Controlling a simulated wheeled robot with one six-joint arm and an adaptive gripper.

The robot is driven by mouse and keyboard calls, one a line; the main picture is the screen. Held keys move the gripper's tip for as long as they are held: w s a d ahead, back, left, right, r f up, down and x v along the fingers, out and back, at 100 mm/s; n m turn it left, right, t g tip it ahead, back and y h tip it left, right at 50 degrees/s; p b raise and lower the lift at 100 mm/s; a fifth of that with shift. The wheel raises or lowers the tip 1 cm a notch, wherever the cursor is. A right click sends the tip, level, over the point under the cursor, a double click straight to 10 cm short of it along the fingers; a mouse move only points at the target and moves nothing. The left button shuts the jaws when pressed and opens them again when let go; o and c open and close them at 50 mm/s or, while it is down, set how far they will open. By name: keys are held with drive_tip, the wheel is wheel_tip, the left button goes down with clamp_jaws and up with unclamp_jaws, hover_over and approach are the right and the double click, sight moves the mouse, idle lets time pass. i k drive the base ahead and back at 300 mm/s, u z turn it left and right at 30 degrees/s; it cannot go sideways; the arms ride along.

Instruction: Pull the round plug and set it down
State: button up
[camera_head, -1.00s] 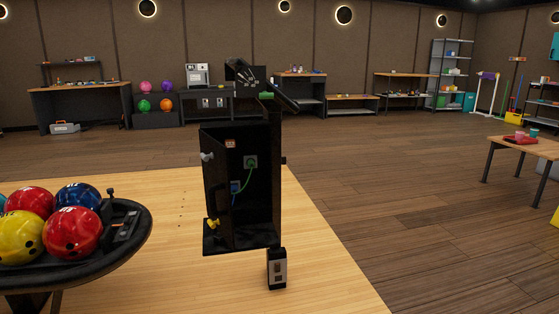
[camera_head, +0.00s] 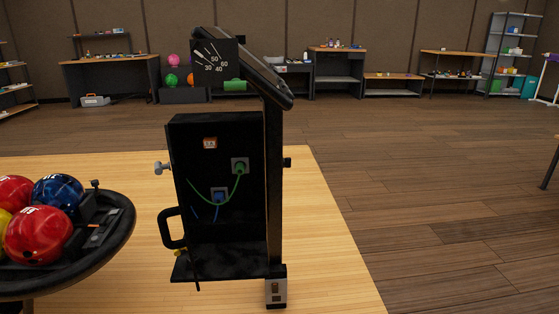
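A black open-fronted cabinet (camera_head: 205,135) stands upright on the wooden surface in the middle of the view. A green plug (camera_head: 239,168) sits in the upper right socket, with a green cord hanging in a loop to the left. A blue plug (camera_head: 219,198) sits in the lower socket, with a blue cord. Both are too small to tell which one is round. My gripper is not in view.
A black loop handle (camera_head: 170,228) and a grey knob (camera_head: 161,168) stick out on the cabinet's left. A switch box (camera_head: 276,290) is at its front right corner. A ball rack (camera_head: 112,240) with several balls stands left. The wooden surface (camera_head: 325,250) is bare to the right.

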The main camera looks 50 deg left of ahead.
sight(240, 168)
drive_tip(key=u, duration=0.1)
drive_tip(key=i, duration=0.75)
drive_tip(key=u, duration=1.1)
drive_tip(key=i, duration=0.7)
drive_tip(key=u, duration=0.65)
